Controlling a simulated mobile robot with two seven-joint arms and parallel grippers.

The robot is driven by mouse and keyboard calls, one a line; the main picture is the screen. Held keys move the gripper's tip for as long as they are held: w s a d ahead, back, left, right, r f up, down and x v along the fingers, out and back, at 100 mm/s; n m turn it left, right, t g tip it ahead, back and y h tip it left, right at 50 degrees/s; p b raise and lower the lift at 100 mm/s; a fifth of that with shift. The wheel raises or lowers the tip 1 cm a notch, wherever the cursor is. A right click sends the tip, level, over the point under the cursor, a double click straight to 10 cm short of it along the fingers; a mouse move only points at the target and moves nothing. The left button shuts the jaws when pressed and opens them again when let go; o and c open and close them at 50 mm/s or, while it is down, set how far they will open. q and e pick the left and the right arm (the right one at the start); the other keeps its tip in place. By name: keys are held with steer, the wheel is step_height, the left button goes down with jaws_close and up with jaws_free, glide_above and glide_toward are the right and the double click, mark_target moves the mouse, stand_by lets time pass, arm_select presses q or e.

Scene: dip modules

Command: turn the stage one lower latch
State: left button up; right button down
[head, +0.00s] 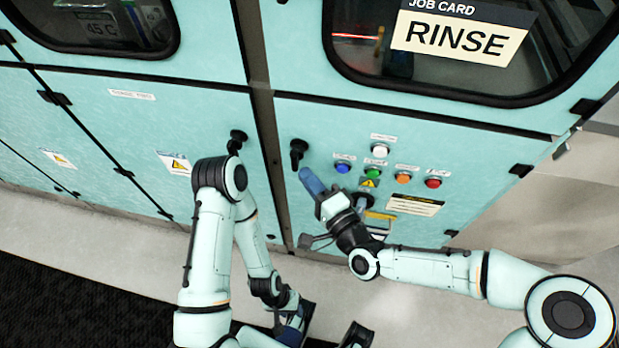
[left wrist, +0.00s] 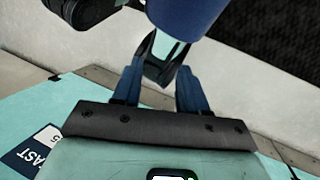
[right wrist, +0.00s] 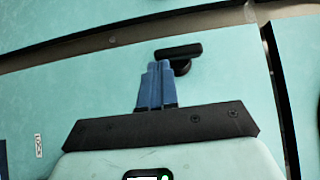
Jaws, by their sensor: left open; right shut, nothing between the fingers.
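A black latch (head: 298,150) sits at the upper left corner of the right-hand lower door. In the right wrist view the latch (right wrist: 180,50) shows as a horizontal bar with a round pivot below its right part. My right gripper (head: 307,176) is shut and empty, its blue fingertips (right wrist: 154,66) just below the left part of the bar. I cannot tell whether they touch it. A second black latch (head: 237,138) is on the left-hand door, partly behind my left arm. My left gripper (head: 292,333) is low, away from the doors, and open and empty in its wrist view (left wrist: 158,76).
Above is a window with a RINSE card (head: 455,40). A dark post (head: 266,120) divides the doors. Pale floor (head: 100,235) lies clear in front.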

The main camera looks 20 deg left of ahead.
arm_select(q)
steer(key=shift+w+f+b, duration=0.2)
steer(key=shift+f+b, duration=0.3)
steer(key=shift+b, duration=0.1)
arm_select(e)
steer(key=shift+a+f+y, duration=0.1)
steer(key=shift+f+y, duration=0.05)
steer(key=shift+y, duration=0.15)
arm_select(q)
steer(key=shift+f, duration=0.1)
arm_select(e)
steer(key=shift+m, duration=0.3)
